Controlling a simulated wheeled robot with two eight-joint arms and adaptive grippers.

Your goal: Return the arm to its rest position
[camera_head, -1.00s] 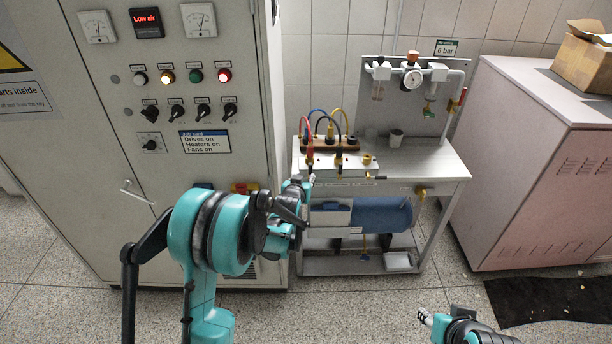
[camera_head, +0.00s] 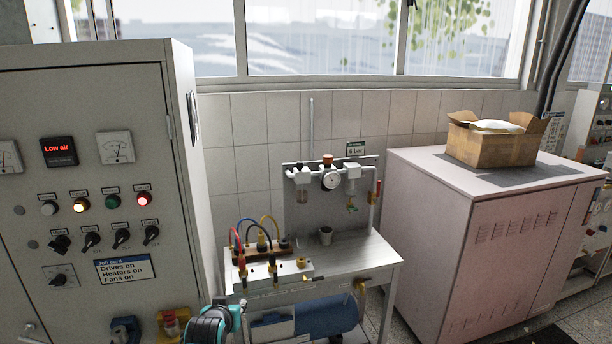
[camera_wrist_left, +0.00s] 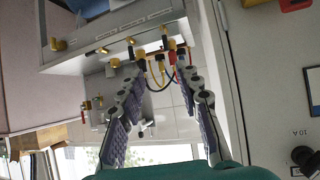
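My left arm shows as a teal and black joint (camera_head: 212,322) at the bottom edge in the head view, in front of the gap between cabinet and bench. In the left wrist view, my left gripper (camera_wrist_left: 160,68) has its two grey padded fingers spread apart with nothing between them. Beyond the fingertips are the bench's coloured hoses and brass fittings, apparently apart from the fingers. That view is upside down. My right arm and gripper do not show in either current view.
The control cabinet (camera_head: 90,222) with a red "Low air" display (camera_head: 59,151) stands left. The bench (camera_head: 345,258) carries hoses, a cup (camera_head: 325,235) and a gauge (camera_head: 330,180). A pinkish cabinet (camera_head: 480,235) with an open carton (camera_head: 490,143) stands right.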

